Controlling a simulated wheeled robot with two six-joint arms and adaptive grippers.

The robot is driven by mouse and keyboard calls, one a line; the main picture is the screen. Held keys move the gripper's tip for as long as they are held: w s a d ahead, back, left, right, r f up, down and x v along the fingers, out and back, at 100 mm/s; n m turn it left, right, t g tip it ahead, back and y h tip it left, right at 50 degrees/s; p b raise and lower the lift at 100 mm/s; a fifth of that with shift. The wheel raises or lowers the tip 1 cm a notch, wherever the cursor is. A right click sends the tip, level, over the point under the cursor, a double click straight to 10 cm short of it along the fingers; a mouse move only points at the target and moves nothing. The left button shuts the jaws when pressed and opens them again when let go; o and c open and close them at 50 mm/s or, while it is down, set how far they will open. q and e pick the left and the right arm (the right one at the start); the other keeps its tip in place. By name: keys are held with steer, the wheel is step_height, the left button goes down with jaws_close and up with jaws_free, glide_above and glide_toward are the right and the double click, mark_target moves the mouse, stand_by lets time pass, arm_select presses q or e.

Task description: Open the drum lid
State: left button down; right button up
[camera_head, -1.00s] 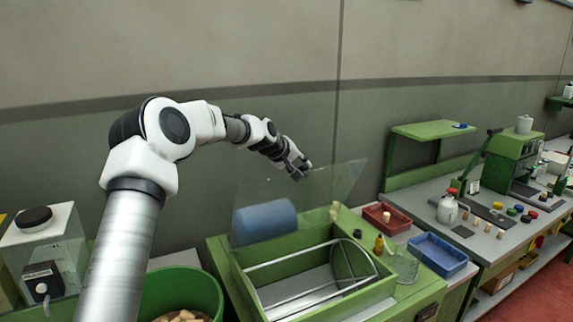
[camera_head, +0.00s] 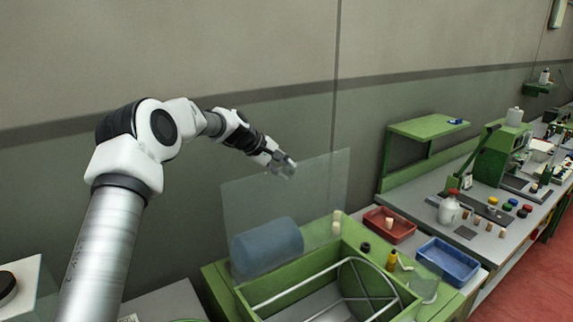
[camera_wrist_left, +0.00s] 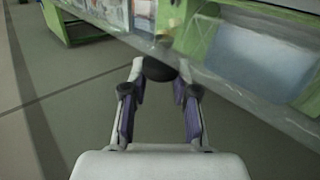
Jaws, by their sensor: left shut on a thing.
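The drum lid (camera_head: 325,182) is a clear, see-through panel standing raised, close to upright, at the back of the green drum housing (camera_head: 223,295). Under it the housing is open, and a metal-framed drum (camera_head: 352,285) shows inside. My left gripper (camera_head: 287,168) is at the lid's upper edge. In the left wrist view, the fingers of my left gripper (camera_wrist_left: 160,88) close around a dark knob (camera_wrist_left: 160,70) at the lid's edge. My right gripper is not in view.
A grey workbench with a green machine (camera_head: 495,160) stands farther right. The wall is behind.

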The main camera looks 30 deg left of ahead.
arm_select(q)
steer(key=shift+a+f, duration=0.25)
steer(key=shift+a, duration=0.1)
steer(key=shift+w, duration=0.1)
steer(key=c, duration=0.8)
jaws_free()
steer(key=shift+r, duration=0.1)
steer(key=shift+r, duration=0.1)
steer(key=v, duration=1.1)
steer(key=shift+s+a+r, duration=0.15)
steer(key=shift+s+r, duration=0.05)
steer(key=shift+s, duration=0.1)
